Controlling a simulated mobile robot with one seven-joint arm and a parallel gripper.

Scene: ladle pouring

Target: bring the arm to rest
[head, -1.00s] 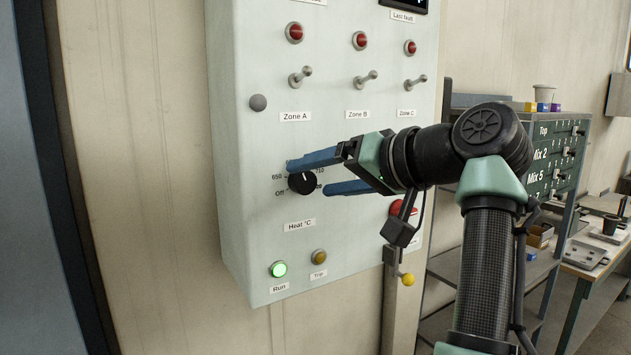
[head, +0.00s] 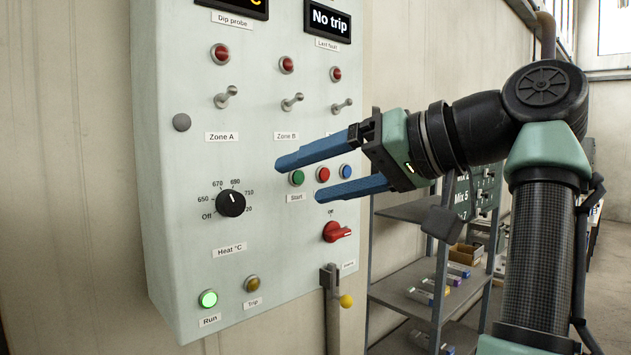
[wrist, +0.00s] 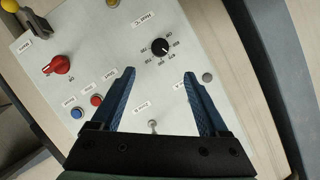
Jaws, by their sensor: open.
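My gripper (head: 298,180) is open and empty in the head view, its two blue fingers pointing left in front of the control panel (head: 170,200).
The panel carries toggle switches (head: 227,97), a green start button (head: 297,178), a red rotary switch (head: 337,232) and a lit green Run lamp (head: 208,299). A lever with a yellow knob (head: 346,301) stands below it. Shelves (head: 405,300) stand at the right.

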